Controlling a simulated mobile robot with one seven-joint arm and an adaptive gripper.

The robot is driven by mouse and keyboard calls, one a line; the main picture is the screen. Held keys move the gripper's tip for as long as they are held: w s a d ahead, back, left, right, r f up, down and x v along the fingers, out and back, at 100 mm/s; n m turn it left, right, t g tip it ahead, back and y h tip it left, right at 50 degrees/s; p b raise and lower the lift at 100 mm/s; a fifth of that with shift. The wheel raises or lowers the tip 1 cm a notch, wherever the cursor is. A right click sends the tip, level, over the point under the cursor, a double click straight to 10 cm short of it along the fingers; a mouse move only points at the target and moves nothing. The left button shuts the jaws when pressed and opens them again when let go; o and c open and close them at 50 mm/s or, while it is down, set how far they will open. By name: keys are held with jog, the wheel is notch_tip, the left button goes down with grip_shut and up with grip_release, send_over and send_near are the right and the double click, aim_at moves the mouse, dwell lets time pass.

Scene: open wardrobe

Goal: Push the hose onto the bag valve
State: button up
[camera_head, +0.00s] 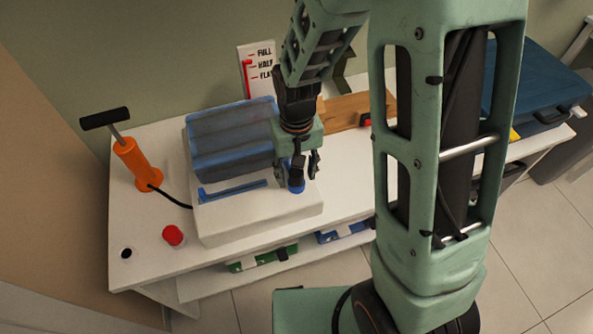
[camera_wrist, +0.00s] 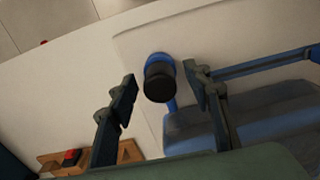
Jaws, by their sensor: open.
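The blue bag (camera_head: 228,135) lies on a raised white block (camera_head: 262,212). The blue valve (camera_head: 296,187) is near the block's right end, and it also shows in the wrist view (camera_wrist: 156,58). A black cylindrical piece (camera_wrist: 158,86) sits at the valve, between my fingers; I cannot tell if it is the hose end or how far it is seated. The black hose (camera_head: 172,197) runs from the orange pump (camera_head: 137,165) to the block's left side, where I lose sight of it. My gripper (camera_head: 298,170) is open around the black piece, with gaps on both sides (camera_wrist: 160,79).
A red button (camera_head: 173,235) and a dark hole (camera_head: 126,253) are at the white bench's front left. A FULL/HALF/FLAT gauge (camera_head: 257,72) stands behind the bag. A wooden board (camera_head: 345,112) lies to the right. Green (camera_head: 260,259) and blue (camera_head: 343,232) items are on the lower shelf.

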aim_at(297, 171)
jog(key=shift+r, duration=0.15)
notch_tip(297, 171, up, 12)
dwell(0.4)
dwell(0.3)
